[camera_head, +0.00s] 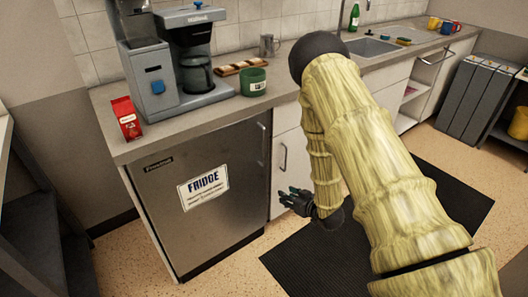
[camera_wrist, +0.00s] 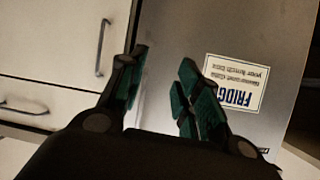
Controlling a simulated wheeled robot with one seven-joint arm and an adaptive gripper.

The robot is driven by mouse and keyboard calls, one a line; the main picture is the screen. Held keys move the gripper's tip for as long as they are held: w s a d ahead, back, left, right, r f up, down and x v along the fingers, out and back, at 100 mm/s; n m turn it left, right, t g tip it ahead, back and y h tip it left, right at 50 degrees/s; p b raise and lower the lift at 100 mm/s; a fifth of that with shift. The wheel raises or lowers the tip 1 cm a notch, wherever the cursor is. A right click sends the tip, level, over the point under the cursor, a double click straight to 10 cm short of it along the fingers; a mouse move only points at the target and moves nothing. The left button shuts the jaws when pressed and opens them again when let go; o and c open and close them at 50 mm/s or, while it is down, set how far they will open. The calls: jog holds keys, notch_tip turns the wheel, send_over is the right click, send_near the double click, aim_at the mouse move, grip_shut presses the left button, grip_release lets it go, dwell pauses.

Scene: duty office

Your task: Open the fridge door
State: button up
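The fridge (camera_head: 225,225) is a grey metal door under the counter, with a "FRIDGE" sign (camera_head: 203,187). Its upright bar handle (camera_head: 262,143) is near the upper right edge; the door looks shut. My gripper (camera_head: 285,197) is lower than the handle and to its right, in front of the cupboard beside the fridge. In the wrist view the picture is upside down; my gripper (camera_wrist: 160,68) is open, fingers apart, with nothing seen between them. The fridge door (camera_wrist: 210,35) and sign (camera_wrist: 235,82) show there. I cannot make out the fridge handle in that view.
A white cupboard with its own handle (camera_head: 283,157) adjoins the fridge; that handle also shows in the wrist view (camera_wrist: 103,47). The counter holds a coffee machine (camera_head: 150,75), red packet (camera_head: 126,119) and green mug (camera_head: 253,81). A dark mat (camera_head: 310,255) lies on the floor.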

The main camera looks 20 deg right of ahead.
jog(key=w+d+r+n+t+y+b, duration=0.2)
jog(key=w+r+n+t+y+b, duration=0.3)
jog(key=w+r, duration=0.7)
jog(key=w+a+g+p, duration=0.1)
jog(key=w+a+g, duration=0.1)
jog(key=w+a, duration=0.3)
jog(key=w, duration=0.3)
jog(key=shift+w+a+r+m+y, duration=0.15)
jog(key=shift+w+a+m+y, duration=0.15)
jog(key=shift+m, duration=0.1)
jog(key=shift+c, duration=0.4)
grip_shut()
jog(key=shift+s+p, duration=0.1)
jog(key=shift+p, duration=0.2)
